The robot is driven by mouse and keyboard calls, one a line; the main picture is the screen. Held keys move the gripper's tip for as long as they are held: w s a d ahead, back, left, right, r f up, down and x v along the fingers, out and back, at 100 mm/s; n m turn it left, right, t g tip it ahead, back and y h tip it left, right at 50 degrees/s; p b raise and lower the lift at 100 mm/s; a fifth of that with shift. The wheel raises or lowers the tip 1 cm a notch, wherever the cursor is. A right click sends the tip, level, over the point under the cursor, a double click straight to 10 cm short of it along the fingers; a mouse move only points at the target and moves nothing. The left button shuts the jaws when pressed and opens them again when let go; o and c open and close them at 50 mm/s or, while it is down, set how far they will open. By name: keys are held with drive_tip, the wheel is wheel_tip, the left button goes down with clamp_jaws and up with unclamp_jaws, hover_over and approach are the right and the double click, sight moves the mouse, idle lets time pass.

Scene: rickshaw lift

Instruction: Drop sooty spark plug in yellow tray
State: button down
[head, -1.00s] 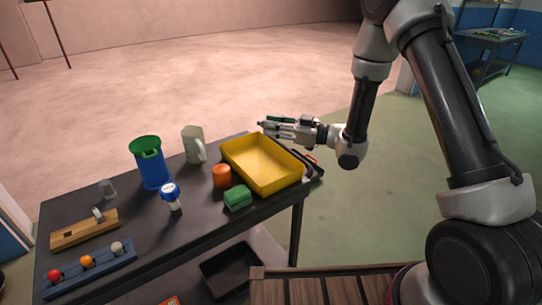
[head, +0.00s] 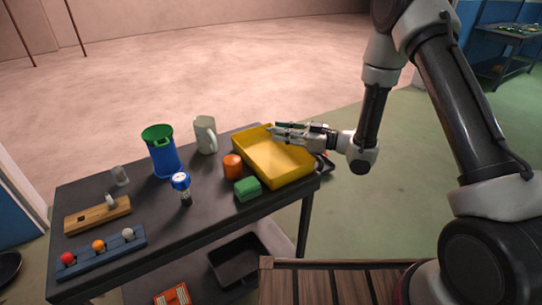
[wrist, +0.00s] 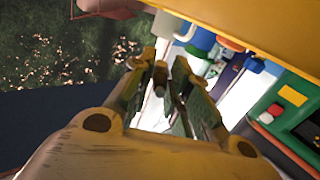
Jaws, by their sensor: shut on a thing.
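The yellow tray (head: 262,165) stands at the right end of the dark table. My gripper (head: 276,131) reaches in from the right, with its fingertips over the tray's far side. In the wrist view my gripper (wrist: 166,80) has its fingers closed around a small, dull brownish-grey piece, apparently the sooty spark plug (wrist: 160,76). The fingers hide part of it, and I cannot make it out in the head view. A yellow surface, apparently the tray (wrist: 265,22), fills the top right of the wrist view.
An orange cylinder (head: 233,166) and a green block (head: 248,188) stand beside the tray's left side. Further left are a pale mug (head: 205,136), a blue bin with a green rim (head: 162,153) and a blue-topped item (head: 181,184). A dark bin (head: 236,262) sits on the lower shelf.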

drive_tip(key=c, duration=1.3)
unclamp_jaws()
drive_tip(key=shift+d, duration=0.1)
drive_tip(key=v, duration=1.1)
drive_tip(key=shift+s+d, duration=0.15)
drive_tip(key=shift+d, duration=0.2)
drive_tip(key=shift+r, duration=0.1)
